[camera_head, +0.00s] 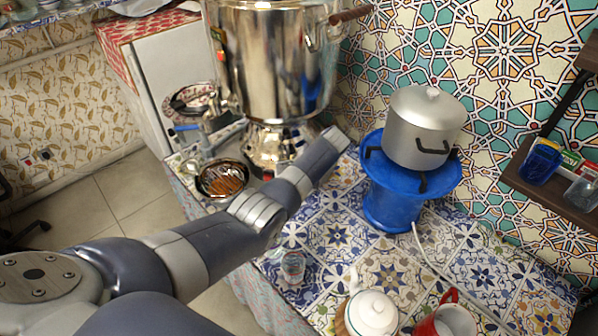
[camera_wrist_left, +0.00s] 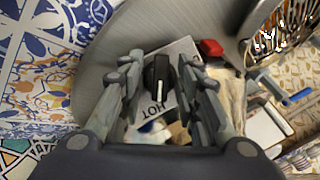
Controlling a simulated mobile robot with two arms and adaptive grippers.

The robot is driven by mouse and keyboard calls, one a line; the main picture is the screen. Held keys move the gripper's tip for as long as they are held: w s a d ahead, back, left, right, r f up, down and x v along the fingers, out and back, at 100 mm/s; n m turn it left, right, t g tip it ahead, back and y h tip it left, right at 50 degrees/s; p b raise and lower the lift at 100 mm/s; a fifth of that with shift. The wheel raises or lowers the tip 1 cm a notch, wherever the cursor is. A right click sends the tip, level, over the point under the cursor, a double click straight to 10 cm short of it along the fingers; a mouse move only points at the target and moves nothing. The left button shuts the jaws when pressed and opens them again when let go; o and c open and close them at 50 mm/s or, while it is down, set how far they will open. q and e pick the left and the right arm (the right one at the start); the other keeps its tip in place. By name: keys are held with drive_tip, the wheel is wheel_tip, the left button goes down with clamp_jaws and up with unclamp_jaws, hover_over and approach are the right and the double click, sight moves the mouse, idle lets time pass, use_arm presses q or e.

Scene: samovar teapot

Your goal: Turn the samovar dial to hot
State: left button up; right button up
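The large shiny metal samovar (camera_head: 275,60) stands on a short base at the back of the table in the head view. My left arm reaches to the samovar's base, and its gripper cannot be made out in that view. In the left wrist view the black dial (camera_wrist_left: 158,72) sits on a pale plate (camera_wrist_left: 182,52) with upside-down HOT lettering. The dial's white mark points down the picture, toward that lettering. My left gripper (camera_wrist_left: 158,65) is open, one finger on each side of the dial, with small gaps visible. My right gripper is in neither view.
A blue stove (camera_head: 395,190) with a silver pot (camera_head: 425,125) stands right of my arm. A glass (camera_head: 293,266), a white teapot (camera_head: 370,313) and a red mug (camera_head: 450,318) are near the front. A bowl (camera_head: 222,180) sits left of the samovar base. A red part (camera_wrist_left: 210,48) lies beside the dial plate.

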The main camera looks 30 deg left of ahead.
use_arm(q)
drive_tip(key=shift+r, duration=0.1)
drive_tip(key=v, duration=1.1)
drive_tip(key=shift+d+r, duration=0.2)
drive_tip(key=shift+r, duration=0.1)
drive_tip(key=shift+s, duration=0.15)
